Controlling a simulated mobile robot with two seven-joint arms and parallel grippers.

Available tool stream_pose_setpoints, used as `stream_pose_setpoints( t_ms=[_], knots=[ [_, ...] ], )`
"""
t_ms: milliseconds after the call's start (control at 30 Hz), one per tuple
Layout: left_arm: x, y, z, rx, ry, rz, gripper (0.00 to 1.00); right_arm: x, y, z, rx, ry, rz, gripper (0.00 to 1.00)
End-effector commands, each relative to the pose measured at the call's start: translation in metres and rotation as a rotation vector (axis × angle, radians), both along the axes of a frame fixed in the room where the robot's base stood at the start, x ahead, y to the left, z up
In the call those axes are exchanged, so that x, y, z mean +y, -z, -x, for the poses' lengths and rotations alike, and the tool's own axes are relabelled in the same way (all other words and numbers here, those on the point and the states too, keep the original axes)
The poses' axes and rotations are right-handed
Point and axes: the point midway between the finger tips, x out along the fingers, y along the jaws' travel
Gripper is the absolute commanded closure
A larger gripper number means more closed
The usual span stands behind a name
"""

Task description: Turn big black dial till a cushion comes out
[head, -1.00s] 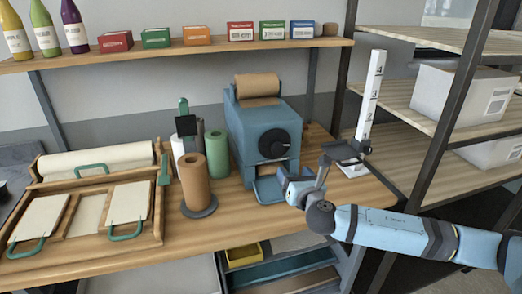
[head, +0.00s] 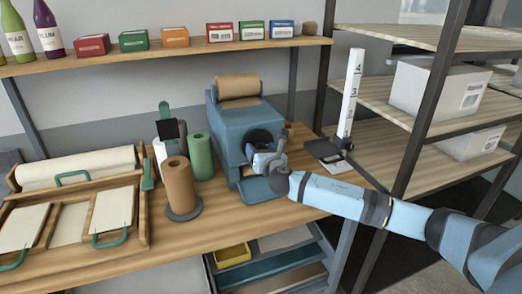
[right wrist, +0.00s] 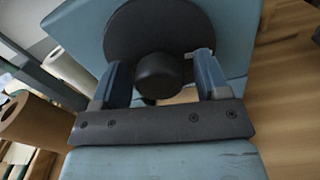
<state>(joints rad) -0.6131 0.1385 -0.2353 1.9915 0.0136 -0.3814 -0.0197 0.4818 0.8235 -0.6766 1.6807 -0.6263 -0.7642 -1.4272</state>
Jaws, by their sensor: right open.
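The big black dial (head: 259,137) is on the front of a blue machine (head: 228,122) that stands on the wooden bench. My right gripper (head: 262,160) is in front of the dial and partly covers it. In the right wrist view the open right gripper (right wrist: 162,82) has one finger on each side of the dial's round knob (right wrist: 160,72). I cannot tell whether the fingers touch the knob. A roll of brown paper (head: 238,85) lies on top of the machine. A blue tray (head: 257,189) sits at its base, and I see no cushion on it. My left gripper is not in view.
Brown (head: 178,184) and green (head: 200,157) rolls stand left of the machine. Further left is a wooden tray rack (head: 78,205) with green handles. A white measuring post (head: 350,95) stands to the right. A shelf (head: 165,53) with several boxes runs behind.

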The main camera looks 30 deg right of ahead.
Motion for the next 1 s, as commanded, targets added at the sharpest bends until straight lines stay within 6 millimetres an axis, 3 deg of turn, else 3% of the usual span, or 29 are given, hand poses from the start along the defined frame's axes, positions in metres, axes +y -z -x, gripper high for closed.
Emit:
stream_pose_setpoints(
  t_ms=[167,367,400,767,1000],
  knots=[
    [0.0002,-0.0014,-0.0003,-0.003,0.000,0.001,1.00,0.0001,0.0001,0.0002,0.000,0.000,0.000,0.32],
    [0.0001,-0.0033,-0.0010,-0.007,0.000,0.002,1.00,0.0001,0.0000,0.0003,0.000,0.000,0.000,0.78],
    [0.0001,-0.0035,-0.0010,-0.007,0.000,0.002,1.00,0.0001,0.0000,0.0003,0.000,0.000,0.000,0.79],
    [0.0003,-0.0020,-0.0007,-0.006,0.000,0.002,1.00,0.0003,0.0006,0.0003,-0.014,0.000,-0.058,0.79],
    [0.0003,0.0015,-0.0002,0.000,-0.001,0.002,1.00,0.0010,0.0009,0.0003,-0.051,0.000,-0.215,0.79]
  ],
)
